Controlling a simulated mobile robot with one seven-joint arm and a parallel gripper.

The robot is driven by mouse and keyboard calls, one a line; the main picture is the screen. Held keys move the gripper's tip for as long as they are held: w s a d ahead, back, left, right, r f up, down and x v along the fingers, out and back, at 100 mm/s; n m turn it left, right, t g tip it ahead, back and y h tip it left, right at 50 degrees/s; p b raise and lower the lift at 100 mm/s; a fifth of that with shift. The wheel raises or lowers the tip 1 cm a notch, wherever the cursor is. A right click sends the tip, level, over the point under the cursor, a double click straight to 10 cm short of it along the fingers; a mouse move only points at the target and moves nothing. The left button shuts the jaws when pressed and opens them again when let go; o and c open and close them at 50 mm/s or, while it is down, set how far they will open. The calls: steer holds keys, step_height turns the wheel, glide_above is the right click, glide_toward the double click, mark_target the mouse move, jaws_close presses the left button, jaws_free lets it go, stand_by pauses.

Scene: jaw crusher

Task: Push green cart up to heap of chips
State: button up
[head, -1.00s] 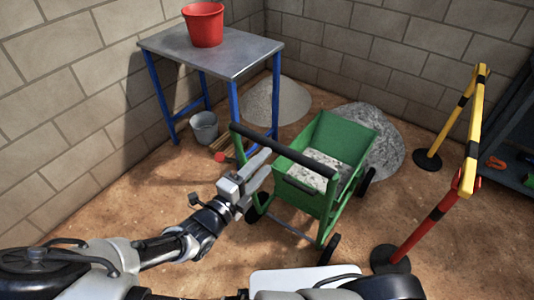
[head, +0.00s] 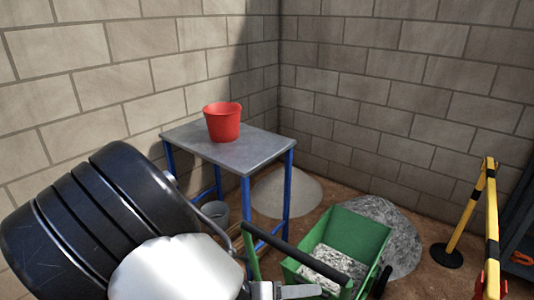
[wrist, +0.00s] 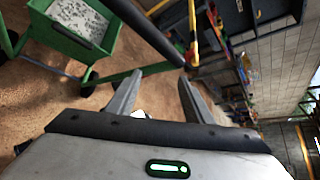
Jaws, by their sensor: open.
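The green cart (head: 377,238) is at the lower middle of the head view, cut off by the bottom edge. It holds pale grey rubble and has a black handle bar (head: 266,237). In the wrist view the cart (wrist: 62,41) is at the upper left, its handle bar (wrist: 146,28) crossing the top. The grey heap of chips (head: 402,245) lies just behind the cart, partly hidden by it; I cannot tell whether they touch. My gripper (wrist: 156,88) is open and empty, below the bar in the wrist view. The head view shows only part of it at the bottom.
A blue-legged metal table (head: 232,152) with a red bucket (head: 222,122) stands left of the cart. A grey pail (head: 215,211) and a sandy heap (head: 287,193) are beside and behind it. A yellow-black barrier (head: 462,222) stands at the right. Block walls close the corner.

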steer(key=s+d+r+m+y, duration=0.2)
steer(key=s+r+m+y, duration=0.15)
steer(key=r+m, duration=0.6)
steer(key=s+d+r+m+y, duration=0.35)
steer(key=r+m, duration=0.25)
steer(key=m, duration=0.6)
steer(key=s+d+r+m+y, duration=0.1)
steer(key=s+r+m+y, duration=0.1)
steer(key=r+m+y, duration=0.65)
step_height(320, 180, up, 14)
steer(key=m+h+p, duration=0.2)
steer(key=h+p, duration=0.1)
steer(key=p, duration=1.2)
steer(key=shift+s+m+t+h, duration=0.25)
steer(key=shift+m+t+h, duration=0.05)
steer(key=shift+m+h, duration=0.1)
